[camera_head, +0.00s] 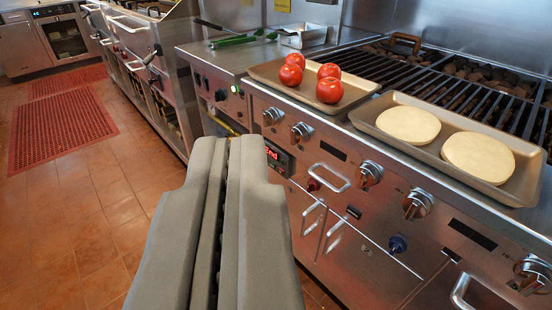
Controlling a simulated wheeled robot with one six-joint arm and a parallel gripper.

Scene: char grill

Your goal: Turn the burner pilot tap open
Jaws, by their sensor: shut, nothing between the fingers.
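My gripper (228,142) is shut and empty, its two grey fingers side by side in the lower middle of the picture. It points toward the steel front of the char grill (340,215) and hides part of the panel's left end. On that front are a small red knob (313,184) and a small dark blue knob (397,244). I cannot tell which of these is the burner pilot tap, or whether either is open. Larger steel knobs (370,173) sit in a row above them. The gripper appears apart from all knobs.
A red-lit display (277,157) lies just right of the fingertips. Bar handles (330,178) stick out from the front. Trays with several tomatoes (330,90) and two pale rounds (408,125) rest on top. The tiled floor (80,215) at left is open, with red mats (62,128).

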